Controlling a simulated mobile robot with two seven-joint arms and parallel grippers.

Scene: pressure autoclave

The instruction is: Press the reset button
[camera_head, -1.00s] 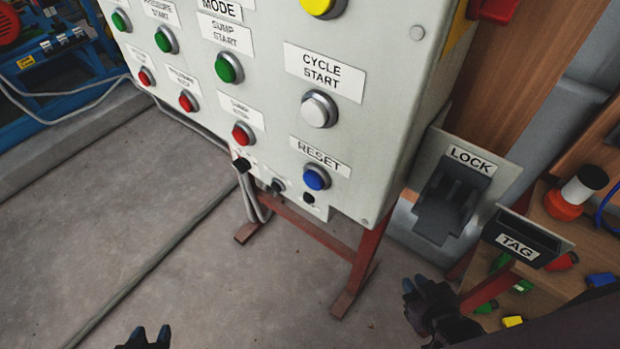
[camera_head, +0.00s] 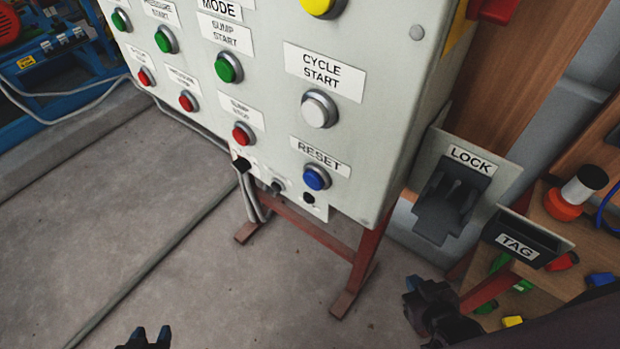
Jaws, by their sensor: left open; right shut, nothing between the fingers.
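The reset button (camera_head: 316,177) is a blue round push button in a metal ring, under a RESET label (camera_head: 320,157) near the bottom of the grey control panel (camera_head: 385,140). My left gripper (camera_head: 148,336) is at the bottom edge of the view, left of and well below the button. Its two fingertips stand apart, with nothing between them. My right gripper (camera_head: 412,284) is at the lower right, below and right of the button and apart from the panel. Its fingers are shut and empty.
A white CYCLE START button (camera_head: 319,109) sits above the reset button and a red one (camera_head: 243,135) to its left. LOCK (camera_head: 450,205) and TAG (camera_head: 525,240) holders stand right of the panel, close to my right gripper. Red stand legs (camera_head: 360,270) are below.

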